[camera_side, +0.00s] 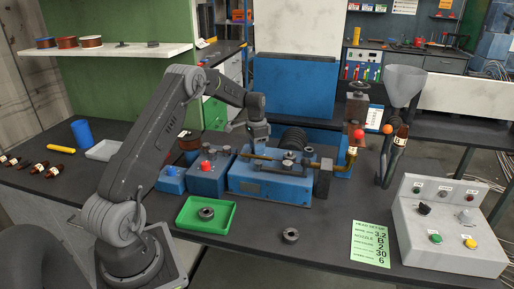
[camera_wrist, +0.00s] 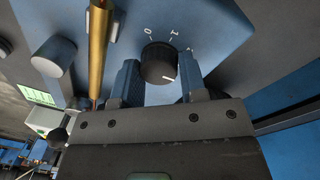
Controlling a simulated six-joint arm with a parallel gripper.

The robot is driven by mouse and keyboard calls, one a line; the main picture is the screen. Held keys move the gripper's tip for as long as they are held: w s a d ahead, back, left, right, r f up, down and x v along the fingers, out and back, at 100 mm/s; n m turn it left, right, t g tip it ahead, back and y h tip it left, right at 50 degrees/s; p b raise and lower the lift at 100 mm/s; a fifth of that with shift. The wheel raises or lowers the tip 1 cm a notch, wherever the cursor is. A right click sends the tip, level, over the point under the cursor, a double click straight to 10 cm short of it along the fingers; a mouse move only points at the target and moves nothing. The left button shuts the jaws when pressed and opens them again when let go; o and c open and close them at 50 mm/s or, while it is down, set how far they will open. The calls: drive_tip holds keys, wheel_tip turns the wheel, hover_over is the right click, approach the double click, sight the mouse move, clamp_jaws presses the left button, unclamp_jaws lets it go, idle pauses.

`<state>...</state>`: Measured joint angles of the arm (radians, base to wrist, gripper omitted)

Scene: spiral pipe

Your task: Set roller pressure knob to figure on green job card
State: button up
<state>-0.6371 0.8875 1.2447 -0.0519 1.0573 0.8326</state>
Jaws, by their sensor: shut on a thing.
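The green job card (camera_side: 370,243) lies on the front right of the bench in the side view. Its large entries read 3.2, B, 2, 30 and 6; the small labels are hard to read. A dark ridged knob (camera_wrist: 159,60) with a white pointer line sits on a blue face in the wrist view. The marks 0 and 1 show above it, with another mark to the right, partly hidden. The pointer faces down and right in the picture. My gripper (camera_wrist: 159,88) is shut on the knob, one finger on each side. In the side view my gripper (camera_side: 258,134) hides the knob.
A brass tube (camera_wrist: 99,45) runs close beside the left finger. The blue machine (camera_side: 258,184) stands mid-bench. A green tray (camera_side: 191,222) holding a ring, a loose ring (camera_side: 290,236) and a grey button box (camera_side: 449,243) are in front.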

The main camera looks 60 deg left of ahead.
drive_tip(key=n, duration=0.4)
drive_tip(key=shift+a+r+n+t, duration=0.1)
drive_tip(key=shift+n+t, duration=0.2)
drive_tip(key=shift+n, duration=1.9)
drive_tip(key=o, duration=0.9)
drive_tip(key=shift+s, duration=0.1)
drive_tip(key=r, duration=1.3)
drive_tip(key=shift+s+a+r, duration=0.25)
drive_tip(key=shift+a+r, duration=0.1)
